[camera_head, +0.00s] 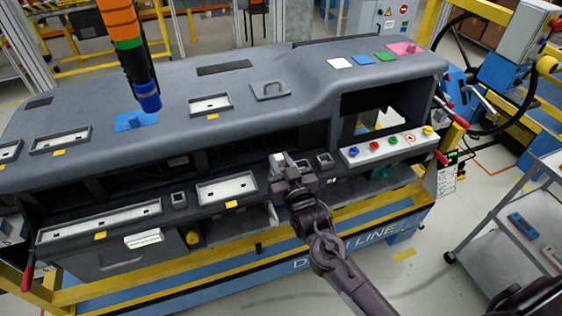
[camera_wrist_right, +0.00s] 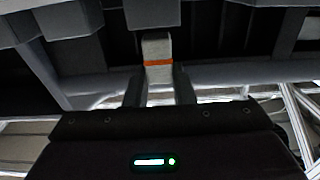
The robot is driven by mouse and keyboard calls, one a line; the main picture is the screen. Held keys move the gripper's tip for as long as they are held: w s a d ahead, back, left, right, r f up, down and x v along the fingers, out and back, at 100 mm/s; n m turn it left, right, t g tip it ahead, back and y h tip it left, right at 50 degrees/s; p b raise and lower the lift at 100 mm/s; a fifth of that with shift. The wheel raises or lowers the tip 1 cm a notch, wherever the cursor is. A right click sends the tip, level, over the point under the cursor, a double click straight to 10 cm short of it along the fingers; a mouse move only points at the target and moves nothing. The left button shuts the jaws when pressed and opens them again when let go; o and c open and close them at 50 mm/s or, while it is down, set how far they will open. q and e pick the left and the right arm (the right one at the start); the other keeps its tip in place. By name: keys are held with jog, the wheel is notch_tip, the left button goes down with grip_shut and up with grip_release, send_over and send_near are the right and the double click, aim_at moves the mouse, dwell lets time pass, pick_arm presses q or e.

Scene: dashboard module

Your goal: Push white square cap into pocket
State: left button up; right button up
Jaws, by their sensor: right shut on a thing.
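My right gripper (camera_head: 282,166) is at the front ledge of the grey dashboard (camera_head: 230,135). It is shut on a pale block with an orange band (camera_wrist_right: 157,58), which looks like the white square cap. In the head view the pale block (camera_head: 277,158) shows only in part above the fingers. In the wrist view it stands between the two fingers, its far end against a dark recess. I cannot tell whether it touches a pocket. Small square pockets (camera_head: 325,160) sit just right of the gripper on the ledge.
White, blue, green and pink squares (camera_head: 339,63) lie on the dashboard top. A strip with coloured knobs (camera_head: 388,146) is right of the gripper. A dark tool with orange, green and blue bands (camera_head: 130,45) hangs at upper left. A grey cart (camera_head: 520,215) stands at right.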

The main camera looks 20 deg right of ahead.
jog(key=shift+f+b, duration=0.85)
jog(key=shift+f, duration=0.6)
jog(key=o, duration=1)
jog(key=shift+o, duration=0.2)
jog(key=s+b, duration=0.2)
jog(key=s, duration=0.5)
jog(key=shift+s+d, duration=0.15)
jog(key=shift+s, duration=0.25)
